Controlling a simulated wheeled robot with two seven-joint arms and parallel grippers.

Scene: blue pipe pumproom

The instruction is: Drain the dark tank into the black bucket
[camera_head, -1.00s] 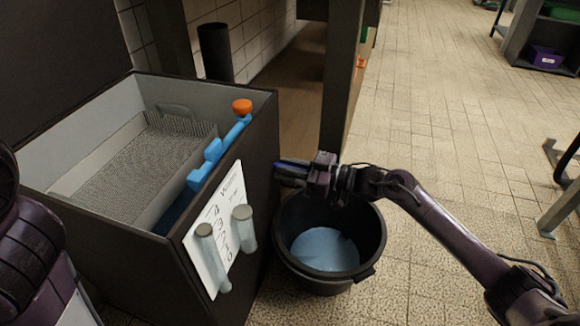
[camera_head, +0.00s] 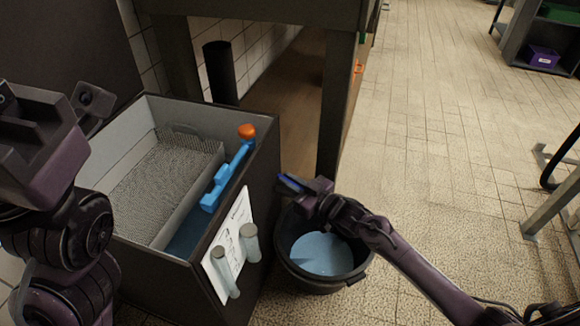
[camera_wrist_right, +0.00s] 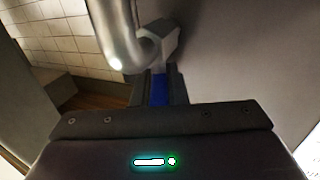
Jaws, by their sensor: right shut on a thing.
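The dark tank (camera_head: 262,165) stands open-topped at left centre in the head view, with dark blue water (camera_head: 190,232) inside. The black bucket (camera_head: 345,280) stands on the floor against its right side and holds light blue water (camera_head: 322,253). My right gripper (camera_head: 290,184) is above the bucket beside the tank wall. In the right wrist view it is shut on a blue handle (camera_wrist_right: 160,88) at a metal valve (camera_wrist_right: 160,45) with a bent pipe (camera_wrist_right: 120,38). My left gripper (camera_head: 45,115) is raised over the tank's left side; its jaws are unclear.
A mesh basket (camera_head: 165,185) and a blue float arm with an orange knob (camera_head: 247,131) are in the tank. Two grey tubes (camera_head: 225,270) and a paper sheet (camera_head: 232,235) are on its front. A table leg (camera_head: 335,110) stands behind the bucket.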

